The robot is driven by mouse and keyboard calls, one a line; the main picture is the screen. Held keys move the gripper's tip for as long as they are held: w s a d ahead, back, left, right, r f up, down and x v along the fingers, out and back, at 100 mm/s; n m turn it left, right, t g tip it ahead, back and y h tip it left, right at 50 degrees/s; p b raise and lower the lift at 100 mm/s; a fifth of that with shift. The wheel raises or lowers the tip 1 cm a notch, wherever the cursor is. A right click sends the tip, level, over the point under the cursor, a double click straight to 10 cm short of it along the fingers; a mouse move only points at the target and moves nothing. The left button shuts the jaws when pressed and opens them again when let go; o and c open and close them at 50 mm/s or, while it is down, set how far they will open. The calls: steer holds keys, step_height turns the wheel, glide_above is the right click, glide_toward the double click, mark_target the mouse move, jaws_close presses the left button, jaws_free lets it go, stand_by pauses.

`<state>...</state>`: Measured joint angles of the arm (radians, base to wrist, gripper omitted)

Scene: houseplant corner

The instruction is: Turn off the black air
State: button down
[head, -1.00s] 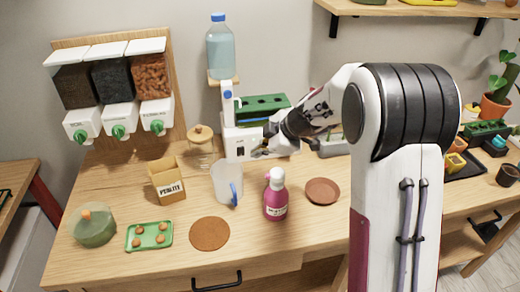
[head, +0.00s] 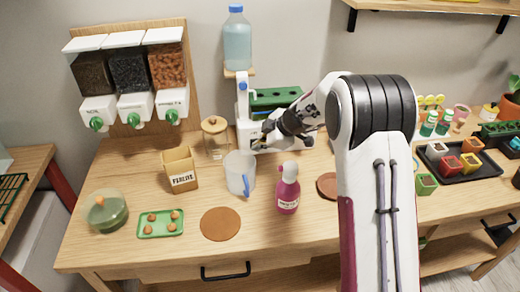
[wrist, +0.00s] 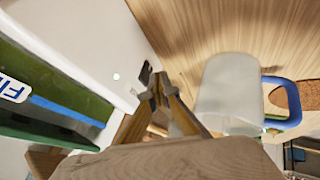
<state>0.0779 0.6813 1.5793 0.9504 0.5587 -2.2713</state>
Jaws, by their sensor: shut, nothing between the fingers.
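A white dispenser (head: 243,108) with a bottle of water on top stands at the back of the table. Its white body (wrist: 90,30) fills the upper left of the wrist view, with a small dark switch-like part (wrist: 146,72) near its edge. My gripper (head: 261,142) is at the front of this body; in the wrist view its fingertips (wrist: 157,90) are together, empty, just beside the dark part. I cannot tell whether they touch it, or which way it is set. No thing labelled as black air can be made out.
A clear pitcher (head: 236,174) with a blue handle stands just in front of the dispenser, close to my gripper. A pink bottle (head: 288,188) and a perlite box (head: 179,169) are nearby. A green-topped rack (head: 276,97) is behind my wrist.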

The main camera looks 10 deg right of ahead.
steer(key=shift+w, duration=0.6)
steer(key=shift+w+r, duration=0.1)
steer(key=shift+w, duration=0.35)
steer(key=shift+r, duration=0.35)
steer(key=shift+r, duration=0.5)
steer(key=shift+s, duration=0.25)
